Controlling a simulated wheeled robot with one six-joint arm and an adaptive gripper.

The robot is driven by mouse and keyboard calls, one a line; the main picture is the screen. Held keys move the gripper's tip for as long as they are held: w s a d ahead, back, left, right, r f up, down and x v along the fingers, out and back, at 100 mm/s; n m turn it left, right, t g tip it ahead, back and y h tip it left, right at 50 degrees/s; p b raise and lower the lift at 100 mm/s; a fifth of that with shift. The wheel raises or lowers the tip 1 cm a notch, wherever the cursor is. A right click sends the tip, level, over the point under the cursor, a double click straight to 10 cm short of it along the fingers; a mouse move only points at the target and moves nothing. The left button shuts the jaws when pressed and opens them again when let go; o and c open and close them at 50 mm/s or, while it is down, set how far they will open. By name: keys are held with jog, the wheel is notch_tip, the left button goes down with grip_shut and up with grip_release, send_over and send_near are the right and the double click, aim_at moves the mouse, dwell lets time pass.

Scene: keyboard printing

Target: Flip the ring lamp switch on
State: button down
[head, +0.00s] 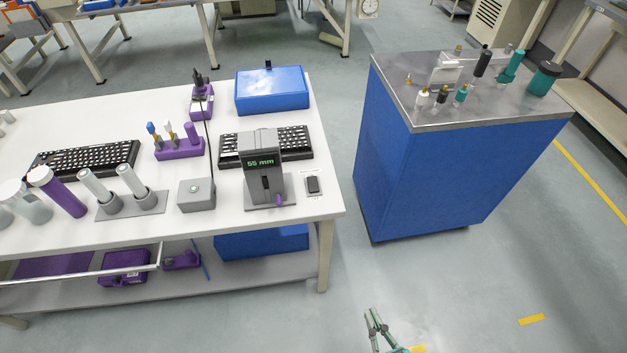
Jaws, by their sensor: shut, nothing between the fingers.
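A small dark rocker-like switch (312,185) sits near the right front corner of the white table, on a pale label plate whose print is too small to read. It looks like the lamp switch, but I cannot tell its position. Left of it stands a grey device (261,160) with a green "55 mm" display and a purple lever at its foot. No ring lamp is clearly recognisable. My gripper (373,312) shows at the bottom edge, over the floor, shut and empty, well away from the table and switch.
The white table (240,221) also holds keyboards (86,158), a blue case (271,91), a purple tool holder (180,148) and grey cylinders. A blue cabinet (440,170) with bottles on top stands to the right. Open floor lies between them and in front.

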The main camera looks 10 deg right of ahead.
jog(key=w+a+r, duration=0.2)
jog(key=w, duration=0.7)
jog(key=w+a+r+m+t+h, duration=0.1)
jog(key=w+r, duration=0.1)
jog(key=w, duration=0.7)
jog(key=w+a+r, duration=0.2)
jog(key=w, duration=0.7)
jog(key=shift+a+m+t+h, duration=0.3)
jog(key=shift+t, duration=0.1)
jog(key=shift+w, duration=0.1)
send_over(314, 185)
jog(key=shift+s+f, duration=0.2)
jog(key=shift+f, duration=0.1)
notch_tip(314, 185, down, 2)
jog(key=shift+f, duration=0.25)
jog(key=shift+w+f, duration=0.2)
jog(key=shift+f, duration=0.55)
